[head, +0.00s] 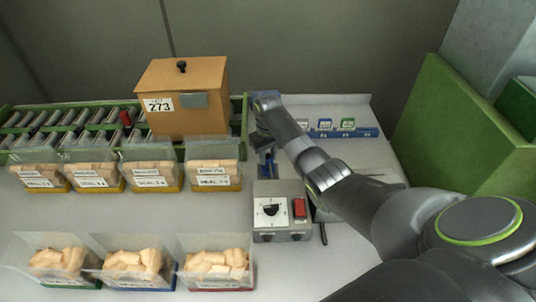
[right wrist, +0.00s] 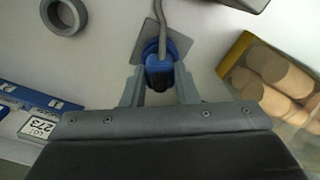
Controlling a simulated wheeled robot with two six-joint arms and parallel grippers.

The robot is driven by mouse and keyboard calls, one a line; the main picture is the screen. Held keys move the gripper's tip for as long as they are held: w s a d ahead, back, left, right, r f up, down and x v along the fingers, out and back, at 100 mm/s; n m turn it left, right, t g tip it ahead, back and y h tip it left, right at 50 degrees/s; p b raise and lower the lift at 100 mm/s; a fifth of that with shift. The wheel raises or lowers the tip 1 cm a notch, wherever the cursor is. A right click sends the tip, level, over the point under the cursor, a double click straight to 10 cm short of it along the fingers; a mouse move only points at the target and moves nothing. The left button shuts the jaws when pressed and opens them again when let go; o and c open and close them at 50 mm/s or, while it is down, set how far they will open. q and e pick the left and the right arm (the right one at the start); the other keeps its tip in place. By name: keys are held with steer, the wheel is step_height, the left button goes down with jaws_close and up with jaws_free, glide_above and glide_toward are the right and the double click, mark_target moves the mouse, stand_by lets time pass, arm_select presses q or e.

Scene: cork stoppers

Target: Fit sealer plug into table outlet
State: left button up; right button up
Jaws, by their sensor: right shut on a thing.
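The blue plug (right wrist: 160,76) with its grey cable (right wrist: 172,22) is between the fingers of my right gripper (right wrist: 157,90) in the right wrist view. The gripper is shut on it. A dark grey square plate (right wrist: 146,34) shows on the table right behind the plug; it looks like the table outlet, partly covered by plug and cable. I cannot tell whether the plug is seated in it or above it. In the head view my right gripper (head: 266,170) points down at the table behind the sealer (head: 280,211), a grey box with a dial and a red switch. My left gripper is out of view.
Several clear bins of corks (head: 212,176) stand left of the gripper, with more in front (head: 214,262). A wooden box marked 273 (head: 190,95) stands behind on a green-edged rack. A blue card strip (head: 342,132) lies back right. A grey ring (right wrist: 63,16) lies near the plug.

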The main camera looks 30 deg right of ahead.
steer(key=o, duration=1.1)
steer(key=shift+r+p, duration=2)
steer(key=shift+r, duration=6.75)
